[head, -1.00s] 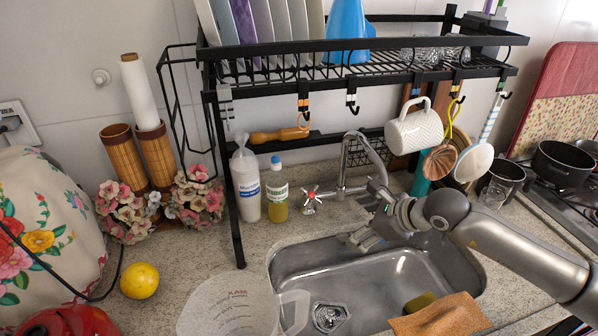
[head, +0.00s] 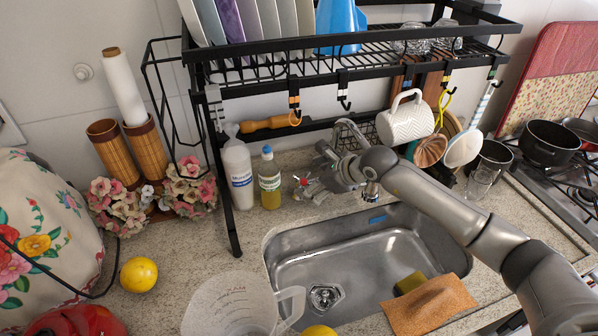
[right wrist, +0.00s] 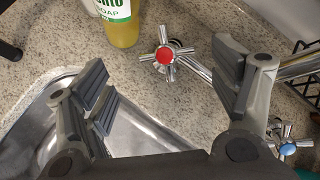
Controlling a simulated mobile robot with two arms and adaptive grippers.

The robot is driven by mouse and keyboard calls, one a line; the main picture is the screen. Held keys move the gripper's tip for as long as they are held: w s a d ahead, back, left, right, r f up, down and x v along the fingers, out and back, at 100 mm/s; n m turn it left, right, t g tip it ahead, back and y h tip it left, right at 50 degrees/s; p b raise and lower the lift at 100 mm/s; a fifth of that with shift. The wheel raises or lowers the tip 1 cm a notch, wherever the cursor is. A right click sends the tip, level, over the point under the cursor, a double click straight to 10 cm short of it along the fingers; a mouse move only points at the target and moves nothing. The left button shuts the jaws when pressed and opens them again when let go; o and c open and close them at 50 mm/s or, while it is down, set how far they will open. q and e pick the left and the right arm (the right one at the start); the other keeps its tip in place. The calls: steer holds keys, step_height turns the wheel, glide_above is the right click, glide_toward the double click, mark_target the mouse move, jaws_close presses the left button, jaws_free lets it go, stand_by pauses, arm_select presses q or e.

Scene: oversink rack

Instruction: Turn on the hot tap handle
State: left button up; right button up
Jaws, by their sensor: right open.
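The hot tap handle (head: 302,183) is a chrome cross with a red cap on the counter behind the sink, beside the soap bottle. In the right wrist view, the hot tap handle (right wrist: 165,55) shows between and just beyond my spread fingers. My right gripper (head: 321,172) is close to the handle's right side in the head view and partly covers the faucet. In the right wrist view, my right gripper (right wrist: 160,82) is open and empty, with no visible contact with the handle. The cold tap handle (right wrist: 287,148), with a blue cap, is at lower right there. My left gripper is out of view.
A soap bottle (head: 270,180) and a white bottle (head: 238,175) stand left of the hot handle. The black rack (head: 360,60) is above, with a hanging mug (head: 406,120). The sink (head: 400,245) is in front; a jug (head: 232,305) stands at its left.

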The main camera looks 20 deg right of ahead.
mark_target(298, 180)
steer(key=w, duration=0.1)
steer(key=w+a+f+p, duration=0.1)
steer(key=w+a+f, duration=0.1)
steer(key=shift+w+a, duration=0.1)
steer(key=shift+w, duration=0.3)
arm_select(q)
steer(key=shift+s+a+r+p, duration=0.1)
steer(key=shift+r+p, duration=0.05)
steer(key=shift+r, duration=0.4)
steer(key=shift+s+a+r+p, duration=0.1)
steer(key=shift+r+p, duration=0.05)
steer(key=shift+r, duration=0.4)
arm_select(e)
steer(key=shift+x, duration=0.9)
steer(key=shift+f, duration=0.1)
steer(key=shift+c, duration=0.2)
